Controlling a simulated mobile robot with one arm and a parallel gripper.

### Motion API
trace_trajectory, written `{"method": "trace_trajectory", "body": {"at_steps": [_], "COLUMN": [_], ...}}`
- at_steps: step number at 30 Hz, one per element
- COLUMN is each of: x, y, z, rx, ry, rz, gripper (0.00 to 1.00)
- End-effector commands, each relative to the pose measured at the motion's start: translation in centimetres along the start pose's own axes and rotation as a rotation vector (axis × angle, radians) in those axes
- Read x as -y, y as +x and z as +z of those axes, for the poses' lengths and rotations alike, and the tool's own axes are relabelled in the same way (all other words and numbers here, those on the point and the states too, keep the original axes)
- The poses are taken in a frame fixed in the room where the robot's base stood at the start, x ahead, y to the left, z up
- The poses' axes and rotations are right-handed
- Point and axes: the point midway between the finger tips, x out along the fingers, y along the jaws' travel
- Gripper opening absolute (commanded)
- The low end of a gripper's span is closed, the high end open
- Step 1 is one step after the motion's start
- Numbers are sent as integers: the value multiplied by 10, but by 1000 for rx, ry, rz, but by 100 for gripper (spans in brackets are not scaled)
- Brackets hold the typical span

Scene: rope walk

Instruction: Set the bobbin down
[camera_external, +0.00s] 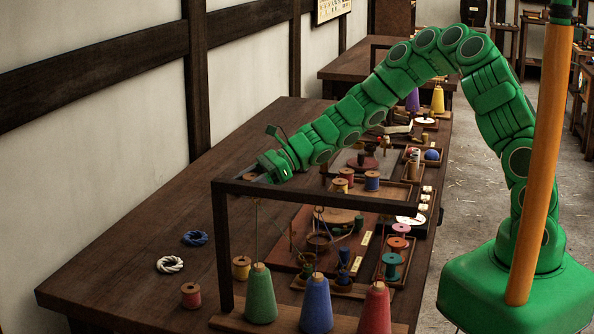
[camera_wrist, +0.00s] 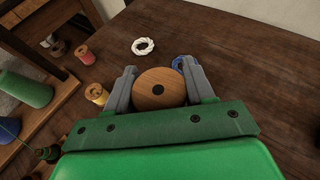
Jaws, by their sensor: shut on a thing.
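My gripper (camera_wrist: 158,68) has its grey fingers closed on both sides of a wooden-ended bobbin (camera_wrist: 160,90). The bobbin's round flange, with a dark centre hole, faces the wrist camera and hides any thread below it. In the external view my gripper (camera_external: 267,168) is at the left end of the green arm, just behind the dark frame's upper bar, with the bobbin mostly hidden there. The dark wooden table (camera_external: 130,235) lies below. I cannot tell whether the bobbin touches it.
A white rope ring (camera_external: 170,264) and a blue one (camera_external: 195,238) lie on the left. A red spool (camera_external: 191,295) and yellow spool (camera_external: 241,268) stand near the frame (camera_external: 226,250). Green (camera_external: 260,297), blue (camera_external: 316,305) and red cones stand in front. The back-left tabletop is clear.

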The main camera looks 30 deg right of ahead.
Motion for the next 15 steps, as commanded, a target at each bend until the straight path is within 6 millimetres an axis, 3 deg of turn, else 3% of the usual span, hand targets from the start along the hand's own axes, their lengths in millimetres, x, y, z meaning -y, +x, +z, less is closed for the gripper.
{"method": "trace_trajectory", "body": {"at_steps": [15], "x": [-90], "y": [90], "z": [44], "rx": [3], "ry": [-45], "rz": [122], "gripper": [23]}}
